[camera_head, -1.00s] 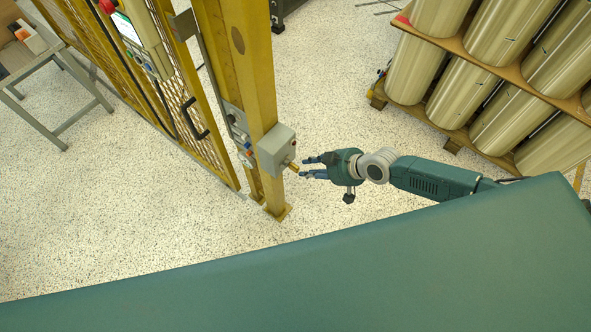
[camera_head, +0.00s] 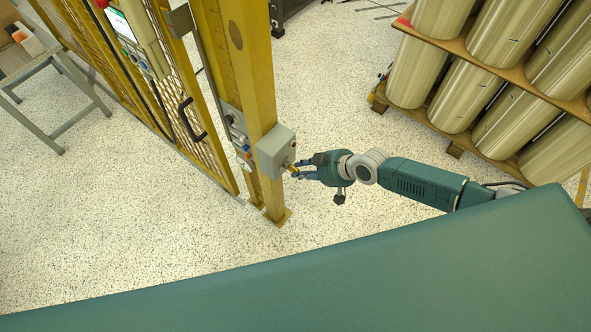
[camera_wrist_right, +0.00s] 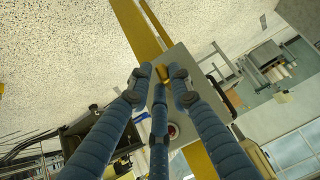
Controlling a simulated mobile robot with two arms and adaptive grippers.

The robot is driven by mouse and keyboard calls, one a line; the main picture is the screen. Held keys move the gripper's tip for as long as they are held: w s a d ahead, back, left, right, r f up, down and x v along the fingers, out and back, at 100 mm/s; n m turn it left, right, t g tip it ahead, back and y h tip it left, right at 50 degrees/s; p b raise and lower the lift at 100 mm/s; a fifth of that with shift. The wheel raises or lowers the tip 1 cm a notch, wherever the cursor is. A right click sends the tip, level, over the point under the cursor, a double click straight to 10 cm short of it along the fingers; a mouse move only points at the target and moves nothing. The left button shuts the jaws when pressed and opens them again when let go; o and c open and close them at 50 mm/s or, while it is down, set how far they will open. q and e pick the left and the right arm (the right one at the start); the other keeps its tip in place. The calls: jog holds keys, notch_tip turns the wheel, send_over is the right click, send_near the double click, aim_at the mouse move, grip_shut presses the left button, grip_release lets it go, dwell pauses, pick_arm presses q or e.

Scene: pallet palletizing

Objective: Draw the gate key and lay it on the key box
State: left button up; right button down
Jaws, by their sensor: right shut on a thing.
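The grey key box (camera_head: 276,150) is fixed to the yellow post; it also shows in the right wrist view (camera_wrist_right: 200,98). The small yellow-brass gate key (camera_head: 289,168) sticks out from the box's right face. In the right wrist view, the key (camera_wrist_right: 163,73) is between the fingertips, against the box face. My right gripper (camera_head: 298,170) is shut on the key, coming in from the right. How deep the key sits in the box is hidden by the fingers. My left gripper is not in view.
The yellow post (camera_head: 252,80) stands beside the mesh gate (camera_head: 120,70) with its black handle (camera_head: 191,119). A pallet rack of big rolls (camera_head: 480,95) stands at the right. A grey table (camera_head: 50,65) is at the left. Speckled floor between is clear.

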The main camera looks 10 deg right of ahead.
jog(key=shift+s+a+f, duration=0.15)
jog(key=shift+s+a, duration=0.2)
jog(key=shift+s, duration=0.05)
jog(key=shift+s+d, duration=1.8)
jog(key=shift+s, duration=0.05)
